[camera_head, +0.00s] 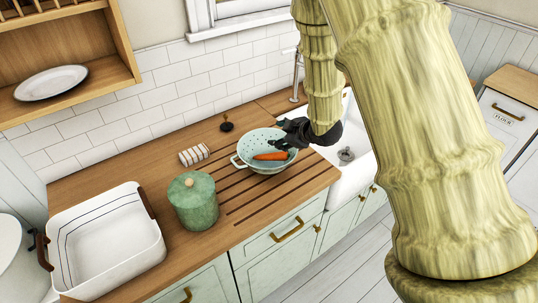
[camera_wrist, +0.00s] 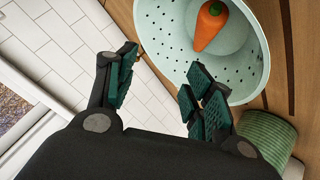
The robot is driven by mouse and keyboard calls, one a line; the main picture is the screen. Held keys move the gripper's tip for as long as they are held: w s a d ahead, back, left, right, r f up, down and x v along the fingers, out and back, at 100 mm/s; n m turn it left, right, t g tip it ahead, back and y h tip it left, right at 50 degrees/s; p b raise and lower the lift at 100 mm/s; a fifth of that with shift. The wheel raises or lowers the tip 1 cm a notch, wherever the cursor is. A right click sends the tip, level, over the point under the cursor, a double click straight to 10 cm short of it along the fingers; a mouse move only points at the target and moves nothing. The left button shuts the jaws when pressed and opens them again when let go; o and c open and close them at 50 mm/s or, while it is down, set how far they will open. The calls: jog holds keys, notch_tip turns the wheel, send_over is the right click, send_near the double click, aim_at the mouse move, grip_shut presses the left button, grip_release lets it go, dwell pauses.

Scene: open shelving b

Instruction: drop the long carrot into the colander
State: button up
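The orange carrot (camera_head: 271,156) lies inside the pale green colander (camera_head: 246,149) on the wooden counter. The wrist view also shows the carrot (camera_wrist: 210,26) resting against the inside of the perforated colander (camera_wrist: 163,55). My gripper (camera_head: 290,137) is at the right rim of the colander in the head view. In the wrist view my gripper (camera_wrist: 160,82) has its two fingers spread apart with nothing between them. The fingers are apart from the carrot. Whether the right finger touches the colander rim I cannot tell.
A green lidded canister (camera_head: 193,203) stands left of the colander, and a white basket (camera_head: 105,243) is further left. A striped cloth (camera_head: 194,155) and a small dark object (camera_head: 227,126) lie near the tiled wall. The white sink (camera_head: 350,165) is at the right.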

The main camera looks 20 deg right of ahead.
jog(key=v, duration=1.2)
jog(key=shift+f, duration=0.1)
jog(key=s+f+m+b, duration=0.1)
jog(key=f, duration=0.4)
jog(key=s+f+m+g, duration=0.1)
jog(key=s+f, duration=0.1)
jog(key=f, duration=0.3)
jog(key=s+a+f+m+g+h+b, duration=0.1)
jog(key=s+f, duration=0.1)
jog(key=f, duration=0.4)
jog(key=shift+s+a+m+b, duration=0.15)
jog(key=shift+m+b, duration=0.15)
jog(key=s+a+f+m+g+h+b, duration=0.1)
jog(key=s+a+f+m+g+b, duration=0.1)
jog(key=s+f, duration=1.3)
jog(key=s+a+f+m+g+h+b, duration=0.1)
jog(key=s+f+m+g+b, duration=0.3)
jog(key=s+f, duration=1.1)
jog(key=s+a+m+g, duration=0.1)
jog(key=m, duration=0.1)
jog(key=shift+s+m+g+h, duration=0.2)
jog(key=shift+m+g+h, duration=0.1)
jog(key=shift+m+g, duration=0.1)
jog(key=shift+f, duration=0.1)
